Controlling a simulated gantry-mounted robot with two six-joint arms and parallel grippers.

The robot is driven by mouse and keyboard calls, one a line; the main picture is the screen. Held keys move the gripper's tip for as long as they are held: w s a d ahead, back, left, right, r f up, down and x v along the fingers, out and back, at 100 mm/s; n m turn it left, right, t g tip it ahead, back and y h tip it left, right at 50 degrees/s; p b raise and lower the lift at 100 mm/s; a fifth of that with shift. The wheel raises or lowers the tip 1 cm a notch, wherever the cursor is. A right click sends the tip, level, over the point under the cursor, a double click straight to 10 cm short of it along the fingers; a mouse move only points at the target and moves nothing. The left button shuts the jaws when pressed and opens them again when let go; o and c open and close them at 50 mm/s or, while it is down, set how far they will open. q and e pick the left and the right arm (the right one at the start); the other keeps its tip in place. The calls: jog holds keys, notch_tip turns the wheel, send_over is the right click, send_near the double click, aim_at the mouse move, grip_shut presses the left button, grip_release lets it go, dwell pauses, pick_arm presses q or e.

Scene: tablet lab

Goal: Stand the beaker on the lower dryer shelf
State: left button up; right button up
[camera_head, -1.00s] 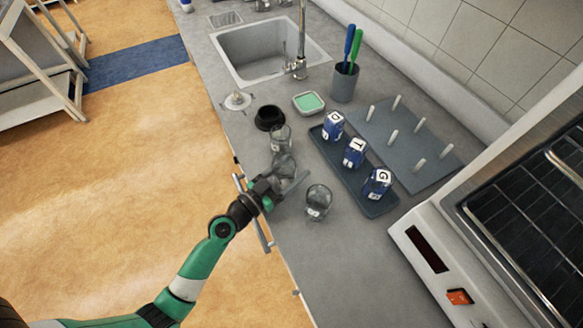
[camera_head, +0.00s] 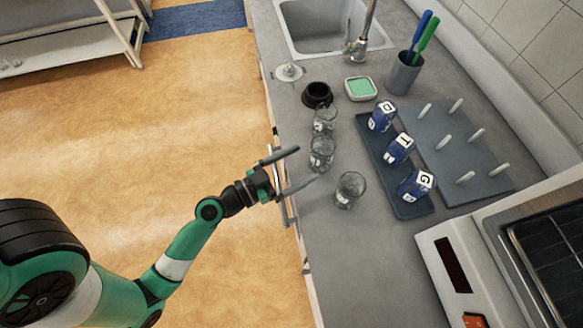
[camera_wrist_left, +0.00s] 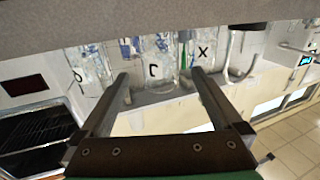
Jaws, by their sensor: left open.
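Three clear glass beakers stand upright near the counter's front edge: a far beaker (camera_head: 325,120), a middle beaker (camera_head: 321,154) and a near beaker (camera_head: 350,189). My left gripper (camera_head: 307,164) is open and empty at the counter edge, its fingers pointing toward the middle beaker. The left wrist view shows a beaker marked C (camera_wrist_left: 156,70) beyond and between the fingers, with an X-marked one (camera_wrist_left: 203,54) and another lettered one (camera_wrist_left: 88,75) beside it. The head view does not show the beaker letters clearly. The dryer (camera_head: 450,262) stands at the right; its dark wire shelf (camera_head: 550,240) is partly cut off.
A dark tray (camera_head: 411,208) holds several blue lettered items, beside a pegged board (camera_head: 450,140). A black ring (camera_head: 317,94), a green-topped dish (camera_head: 360,88), a brush cup (camera_head: 403,75) and a sink (camera_head: 320,30) lie farther back. Bare counter lies before the dryer.

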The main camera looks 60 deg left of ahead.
pick_arm(q)
jog(key=shift+s, duration=1.2)
jog(key=shift+r, duration=0.1)
jog(key=w+d+r+m+t+h, duration=0.15)
jog(key=w+r, duration=0.25)
jog(key=r, duration=0.5)
jog(key=w+d+r+m+t+h, duration=0.1)
jog(key=w+d+r+m, duration=0.15)
jog(key=r, duration=0.55)
jog(key=w+d+r+m+t+h, duration=0.1)
jog(key=w+d+r, duration=0.1)
jog(key=w+r, duration=0.5)
jog(key=s+d+r+n+t, duration=0.1)
jog(key=s+r+t, duration=0.1)
jog(key=r, duration=0.6)
jog(key=s+d+r+n+t+y, duration=0.1)
jog(key=s+r+t, duration=0.1)
jog(key=r, duration=0.6)
jog(key=s+d+r+n+t, duration=0.1)
jog(key=s+r, duration=0.3)
jog(key=r, duration=0.5)
jog(key=shift+s+d+n+t, duration=0.25)
jog(key=shift+s+n+t, duration=0.05)
jog(key=shift+n+t, duration=0.2)
jog(key=shift+y, duration=0.25)
